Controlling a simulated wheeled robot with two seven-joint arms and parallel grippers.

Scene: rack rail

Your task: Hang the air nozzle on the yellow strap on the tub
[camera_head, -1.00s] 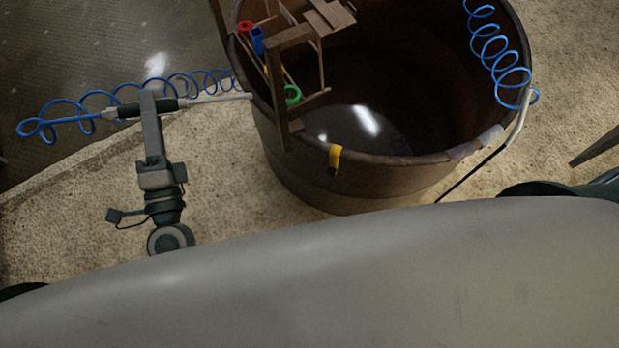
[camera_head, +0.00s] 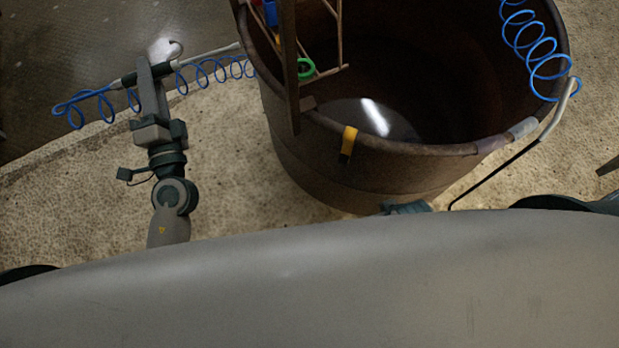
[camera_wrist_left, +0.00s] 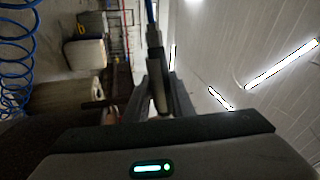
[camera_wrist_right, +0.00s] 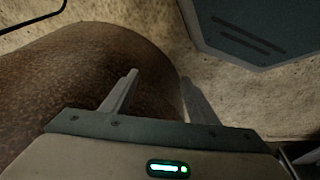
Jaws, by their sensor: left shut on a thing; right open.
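The yellow strap (camera_head: 348,143) is wrapped over the near rim of the brown tub (camera_head: 345,185), with a dark lower end. My left gripper (camera_head: 147,76) is shut on the dark handle of the air nozzle (camera_head: 128,80), left of the tub and apart from the strap. The nozzle's pale tube points right, toward the tub's left rim; a pale hook rises from the handle. The left wrist view shows the nozzle (camera_wrist_left: 157,75) between the fingers. My right gripper (camera_wrist_right: 160,85) is open and empty, close to the tub's outer wall (camera_wrist_right: 70,85) in its wrist view.
A blue coiled hose (camera_head: 95,105) trails from the nozzle; another blue coil (camera_head: 540,55) hangs at the tub's right side. A wooden frame (camera_head: 290,75) with coloured pieces stands at the tub's left rim. Bare floor (camera_head: 235,150) lies between left gripper and tub.

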